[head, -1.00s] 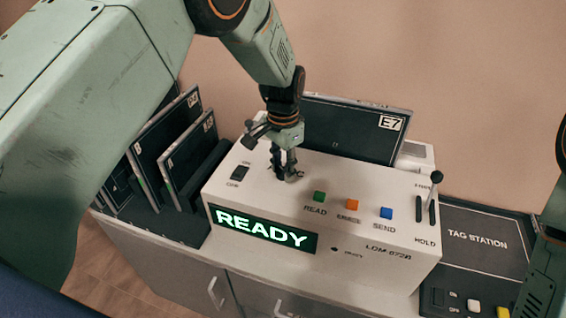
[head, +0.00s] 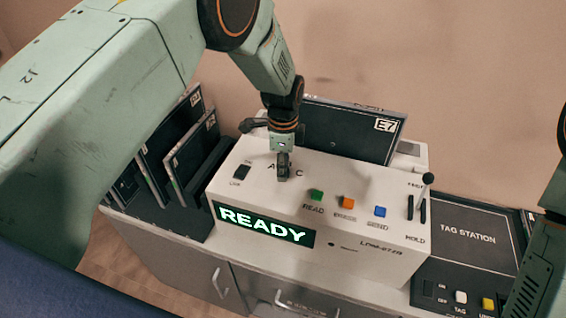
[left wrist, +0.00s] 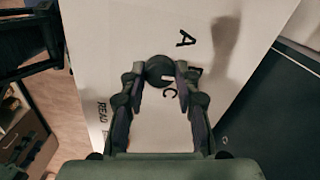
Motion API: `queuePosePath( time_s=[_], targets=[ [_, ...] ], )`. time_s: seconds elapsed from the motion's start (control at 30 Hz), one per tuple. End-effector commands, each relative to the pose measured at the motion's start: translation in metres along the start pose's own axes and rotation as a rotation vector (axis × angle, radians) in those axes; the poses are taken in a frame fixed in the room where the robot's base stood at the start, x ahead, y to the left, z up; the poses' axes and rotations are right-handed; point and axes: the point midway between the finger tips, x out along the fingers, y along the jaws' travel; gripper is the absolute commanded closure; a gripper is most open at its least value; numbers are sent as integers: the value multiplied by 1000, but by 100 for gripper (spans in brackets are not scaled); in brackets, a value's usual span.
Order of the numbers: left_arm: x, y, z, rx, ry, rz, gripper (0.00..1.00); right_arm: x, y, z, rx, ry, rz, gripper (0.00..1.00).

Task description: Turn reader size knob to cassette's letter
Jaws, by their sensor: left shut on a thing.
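The white reader (head: 335,215) stands on the cabinet with a green READY display (head: 262,224). Its dark round size knob (left wrist: 160,70) shows in the left wrist view, beside the printed letters A and C and a partly hidden one between them. My left gripper (head: 283,172) points down at the reader top and is shut on the knob, a finger on each side (left wrist: 162,72). It hides the knob in the head view, and I cannot tell which letter the knob points to. A dark cassette (head: 340,130) labelled E7 stands at the back of the reader.
Green (head: 315,196), orange (head: 348,203) and blue (head: 380,211) buttons and a lever (head: 426,180) are right of the knob. A dark tag station (head: 470,240) lies at right; cassettes stand in a rack (head: 155,212) at left. My right arm shows at the right edge.

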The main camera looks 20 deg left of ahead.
Motion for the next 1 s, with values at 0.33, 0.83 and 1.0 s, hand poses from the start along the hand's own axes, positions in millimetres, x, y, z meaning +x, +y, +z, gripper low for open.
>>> queuePosePath(
  time_s=[0.33, 0.83, 1.0],
  targets=[
    [-3, -3, -1, 80, 2, -7, 100, -4, 0, 0, 0, 0, 0, 55],
    [-3, -3, -1, 86, 2, -8, 62, -4, 0, 0, 0, 0, 0, 55],
    [-2, -2, 0, 85, 1, -5, 47, -4, 0, 0, 0, 0, 0, 55]
  ],
)
